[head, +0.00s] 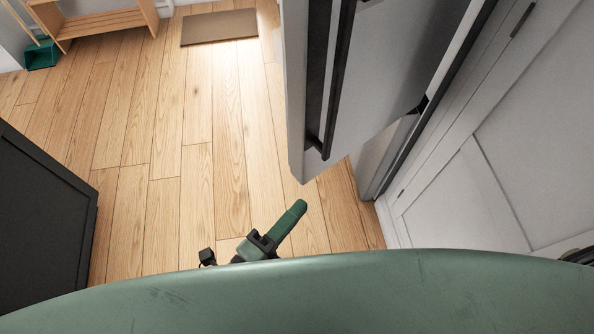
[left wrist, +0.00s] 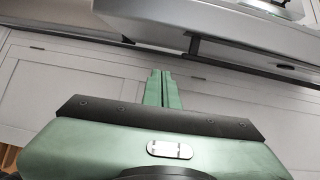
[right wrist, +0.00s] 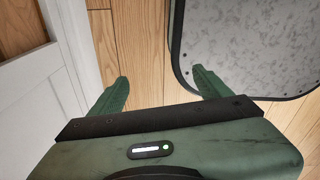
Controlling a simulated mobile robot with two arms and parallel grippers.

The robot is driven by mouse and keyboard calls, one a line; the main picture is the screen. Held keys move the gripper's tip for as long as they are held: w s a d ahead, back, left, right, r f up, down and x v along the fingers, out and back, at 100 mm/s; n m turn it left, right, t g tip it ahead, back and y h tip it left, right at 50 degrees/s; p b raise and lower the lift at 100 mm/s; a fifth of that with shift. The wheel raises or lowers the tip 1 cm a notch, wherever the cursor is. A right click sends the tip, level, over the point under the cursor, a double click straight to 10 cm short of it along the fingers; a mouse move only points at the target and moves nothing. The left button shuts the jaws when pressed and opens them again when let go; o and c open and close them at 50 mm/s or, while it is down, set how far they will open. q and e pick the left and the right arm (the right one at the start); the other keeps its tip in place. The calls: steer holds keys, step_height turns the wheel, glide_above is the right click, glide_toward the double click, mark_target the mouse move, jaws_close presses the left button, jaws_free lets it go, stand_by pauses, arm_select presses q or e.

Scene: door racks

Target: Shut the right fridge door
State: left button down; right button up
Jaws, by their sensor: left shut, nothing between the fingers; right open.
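A grey door (head: 380,85) stands ajar in the head view, swung out from the light cabinet front on the right. It appears to be the right fridge door; a dark vertical bar (head: 335,85) runs along it. My left gripper (head: 298,206) is shut and empty, just below the door's lower corner in the picture, with floor showing between them. In the left wrist view its closed fingers (left wrist: 162,88) point toward light panels and a dark bar (left wrist: 195,46). My right gripper (right wrist: 160,90) is open and empty, above the floor. The door's hinge side is partly hidden.
A light panelled cabinet front (head: 500,150) fills the right side. A dark cabinet (head: 40,215) stands at the left. A wooden bench (head: 100,22), a teal bin (head: 41,54) and a brown mat (head: 219,27) lie farther back. The wooden floor (head: 160,150) between is clear.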

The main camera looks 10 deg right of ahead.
mark_target(312, 161)
arm_select(q)
steer(key=shift+w+d+r+p, duration=0.2)
steer(key=shift+w+d+p, duration=0.65)
steer(key=shift+w, duration=0.85)
steer(key=shift+w+d+r+p, duration=0.2)
steer(key=shift+w+d+p, duration=0.6)
steer(key=shift+w, duration=0.95)
steer(key=shift+w+d+r+p, duration=0.2)
steer(key=shift+w+d+p, duration=0.65)
steer(key=shift+w, duration=0.85)
steer(key=shift+w+a, duration=0.1)
steer(key=shift+a, duration=0.05)
